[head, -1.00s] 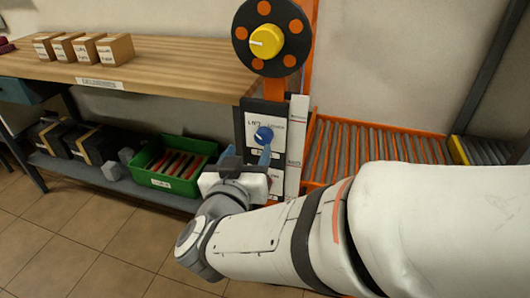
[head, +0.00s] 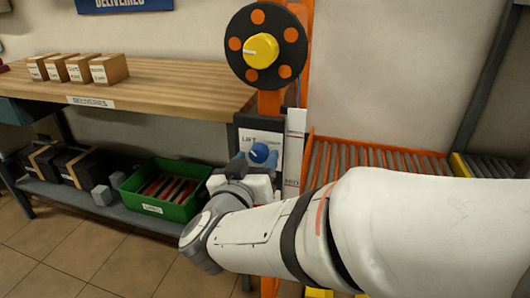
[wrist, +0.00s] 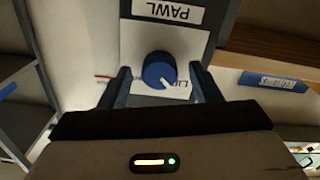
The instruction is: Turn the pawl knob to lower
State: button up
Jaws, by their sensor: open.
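The blue pawl knob (head: 259,152) sits on a plate on the orange post, under a label that partly reads "LIFT". In the wrist view the knob (wrist: 158,68) has a white pointer mark at its lower right, and a "PAWL" label (wrist: 167,12) shows above it. My gripper (head: 256,163) is at the plate. In the wrist view its two blue-grey fingers (wrist: 161,82) are open, one on each side of the knob, with gaps showing. The lower label is partly hidden by the gripper in the head view.
A black disc (head: 240,62) with orange spots and a yellow knob (head: 261,50) is above. A wooden bench (head: 150,85) with several small boxes and a green bin (head: 160,208) below are left. An orange roller conveyor (head: 375,165) is right.

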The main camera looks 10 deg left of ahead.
jog(key=c, duration=0.9)
jog(key=shift+a, duration=0.1)
jog(key=shift+c, duration=0.5)
